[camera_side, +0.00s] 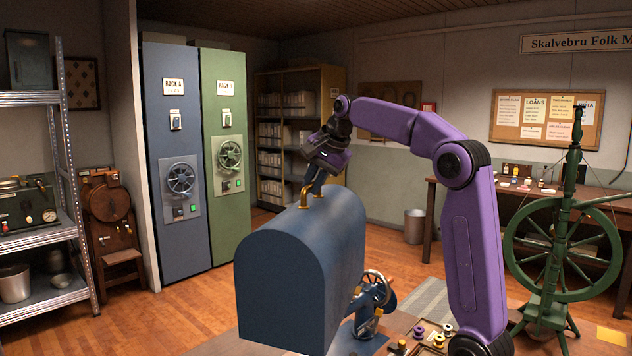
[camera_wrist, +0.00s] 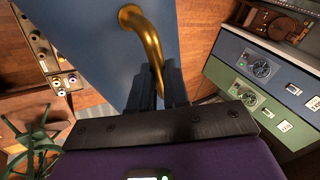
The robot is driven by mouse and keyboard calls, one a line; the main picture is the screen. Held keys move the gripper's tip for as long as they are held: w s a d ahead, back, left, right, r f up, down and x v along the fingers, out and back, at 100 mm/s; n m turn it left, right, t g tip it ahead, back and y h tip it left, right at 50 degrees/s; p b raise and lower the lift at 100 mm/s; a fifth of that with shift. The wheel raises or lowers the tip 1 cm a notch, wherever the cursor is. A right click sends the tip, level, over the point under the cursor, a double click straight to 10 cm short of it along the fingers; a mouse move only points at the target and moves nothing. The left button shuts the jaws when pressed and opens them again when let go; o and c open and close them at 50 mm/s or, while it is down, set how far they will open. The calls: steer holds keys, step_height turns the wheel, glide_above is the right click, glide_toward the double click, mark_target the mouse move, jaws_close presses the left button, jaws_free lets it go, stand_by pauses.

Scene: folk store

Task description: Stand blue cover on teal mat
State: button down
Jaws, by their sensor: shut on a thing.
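The blue cover (camera_side: 300,275) is a large domed box with a brass handle (camera_side: 305,194) on top. My gripper (camera_side: 317,188) is shut on that handle and holds the cover upright, apparently in the air, left of and in front of a blue hand-cranked machine (camera_side: 368,312). In the wrist view, the fingers of my gripper (camera_wrist: 158,88) close on the brass handle (camera_wrist: 146,38), with the cover's blue top (camera_wrist: 95,50) beyond. I cannot make out the teal mat in either view; the cover hides much of the bench.
The bench (camera_side: 225,345) shows only in part along the bottom. A tray of spools (camera_side: 432,340) lies right of the machine. A green spinning wheel (camera_side: 552,240) stands at the right, and metal shelves (camera_side: 45,230) stand at the left. Blue (camera_side: 178,235) and green (camera_side: 225,215) racks are behind.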

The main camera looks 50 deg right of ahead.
steer(key=shift+a+r, duration=0.1)
steer(key=shift+r, duration=0.05)
steer(key=shift+w+a+n+y, duration=0.1)
steer(key=shift+a+n+y, duration=0.5)
steer(key=shift+a, duration=1.35)
steer(key=shift+w+a+n+y, duration=0.15)
steer(key=shift+a+n, duration=0.7)
steer(key=shift+a, duration=1.05)
steer(key=shift+a+n+y, duration=0.45)
steer(key=shift+a+n, duration=0.3)
steer(key=shift+a, duration=1.2)
steer(key=shift+w+a+n+g+y, duration=0.1)
steer(key=shift+a+n+g+y, duration=0.3)
steer(key=shift+a, duration=1.1)
steer(key=shift+w+a+n+y, duration=0.15)
steer(key=shift+a+n, duration=0.55)
steer(key=shift+a, duration=0.75)
steer(key=shift+a+n+g+y, duration=0.25)
steer(key=shift+a+n, duration=0.35)
steer(key=shift+a, duration=0.9)
steer(key=shift+a+n+g+y, duration=0.1)
steer(key=shift+a+n+y, duration=0.35)
steer(key=shift+a, duration=1)
steer(key=a+n+g+y, duration=0.1)
steer(key=a+n, duration=0.3)
steer(key=a, duration=0.7)
steer(key=shift+w+a+n+g, duration=0.35)
steer(key=shift+w+a, duration=0.05)
